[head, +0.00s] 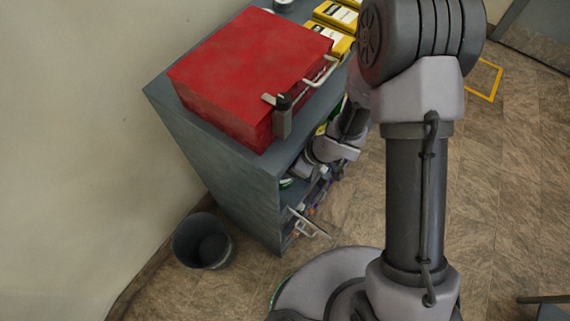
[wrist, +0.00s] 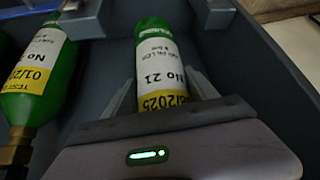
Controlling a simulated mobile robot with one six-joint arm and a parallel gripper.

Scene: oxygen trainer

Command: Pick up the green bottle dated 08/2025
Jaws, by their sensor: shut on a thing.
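In the wrist view a green bottle (wrist: 153,35) lies between the fingers of my gripper (wrist: 163,92). Its white and yellow label reads No 21 and a date ending in 8/2025, with the first digit partly hidden. My gripper is shut on this bottle. The bottle's near end is hidden behind the gripper body. A second green bottle (wrist: 62,58) lies to the left, apart from the gripper, with a brass fitting and a yellow band starting 01/2. In the head view my arm reaches to the cabinet's front side, and the fingertips cannot be made out.
The bottles are in a grey compartment whose wall (wrist: 258,65) rises close on the right. A red case (head: 245,65) stands on the grey cabinet (head: 225,185), with yellow boxes (head: 335,17) behind it. A dark bin (head: 190,243) stands on the floor at left.

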